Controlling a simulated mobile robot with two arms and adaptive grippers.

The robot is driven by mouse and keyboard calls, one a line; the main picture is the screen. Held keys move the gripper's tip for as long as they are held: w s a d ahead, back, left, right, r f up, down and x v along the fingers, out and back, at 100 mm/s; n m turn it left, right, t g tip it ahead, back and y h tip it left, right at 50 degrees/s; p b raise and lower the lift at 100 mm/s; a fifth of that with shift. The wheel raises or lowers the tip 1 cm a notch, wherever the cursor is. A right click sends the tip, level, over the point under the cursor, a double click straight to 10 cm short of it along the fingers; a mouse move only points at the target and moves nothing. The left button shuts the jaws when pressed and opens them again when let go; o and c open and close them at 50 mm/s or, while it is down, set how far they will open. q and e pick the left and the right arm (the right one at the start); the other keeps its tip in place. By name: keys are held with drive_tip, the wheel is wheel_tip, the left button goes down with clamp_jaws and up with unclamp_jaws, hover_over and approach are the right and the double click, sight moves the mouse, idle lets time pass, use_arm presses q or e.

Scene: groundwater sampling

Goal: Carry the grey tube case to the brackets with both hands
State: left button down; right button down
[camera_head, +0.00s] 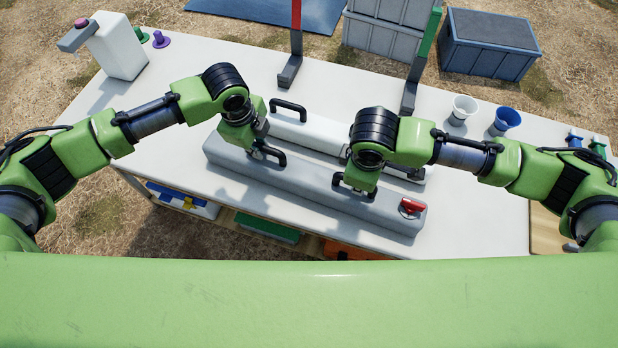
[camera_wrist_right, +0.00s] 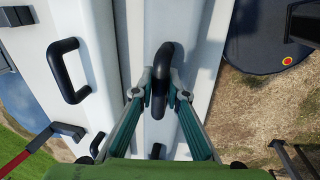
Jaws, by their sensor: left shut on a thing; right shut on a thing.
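The grey tube case (camera_head: 310,188) is a long box lying lengthwise along the front of the white table, with a red latch (camera_head: 411,207) near its right end. My left gripper (camera_head: 262,150) is shut on its left black handle (camera_head: 275,155). My right gripper (camera_head: 354,188) is shut on its right handle; the right wrist view shows the fingers on both sides of that black handle (camera_wrist_right: 163,62). I cannot tell whether the case touches the table. A red upright bracket (camera_head: 296,30) and a green upright bracket (camera_head: 424,45) with grey feet stand at the back.
A white case (camera_head: 315,132) with black handles lies close behind the grey one, partly hidden by my right arm. A white cup (camera_head: 463,108) and a blue cup (camera_head: 507,120) stand at right. A white dispenser (camera_head: 120,48) stands at far left.

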use_arm(q)
drive_tip(key=shift+r, duration=0.15)
use_arm(e)
drive_tip(key=shift+w+r, duration=0.1)
drive_tip(key=shift+r, duration=0.05)
